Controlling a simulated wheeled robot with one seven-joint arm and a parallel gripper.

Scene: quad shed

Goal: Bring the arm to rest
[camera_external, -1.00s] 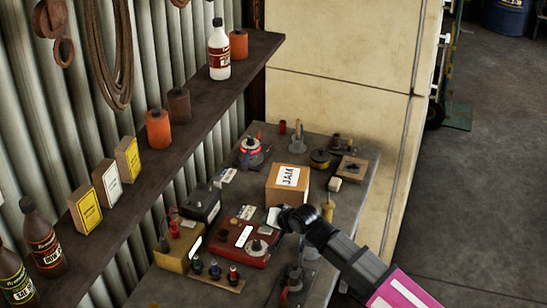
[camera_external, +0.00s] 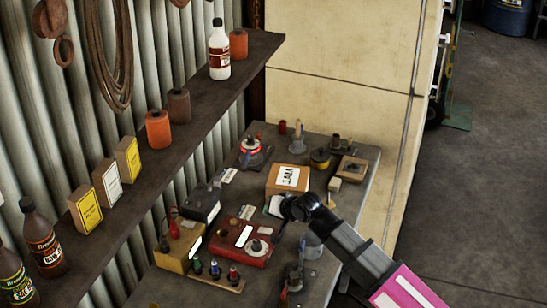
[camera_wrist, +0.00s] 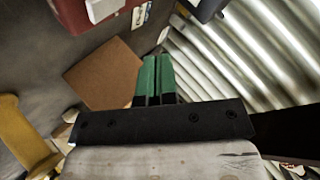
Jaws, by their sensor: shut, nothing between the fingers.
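My gripper's two green fingers (camera_wrist: 152,80) lie side by side against each other in the wrist view, with nothing between them. In the external view my arm reaches in from the lower right, and its white end (camera_external: 275,206) is over the bench, between the red instrument and the JAM box. The fingers cannot be made out there.
The bench (camera_external: 352,205) holds a cardboard JAM box (camera_external: 285,180), a red instrument (camera_external: 228,238), a black box (camera_external: 201,204) and several small items close around my gripper. A shelf (camera_external: 195,110) with bottles and cartons runs along the corrugated wall at the left.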

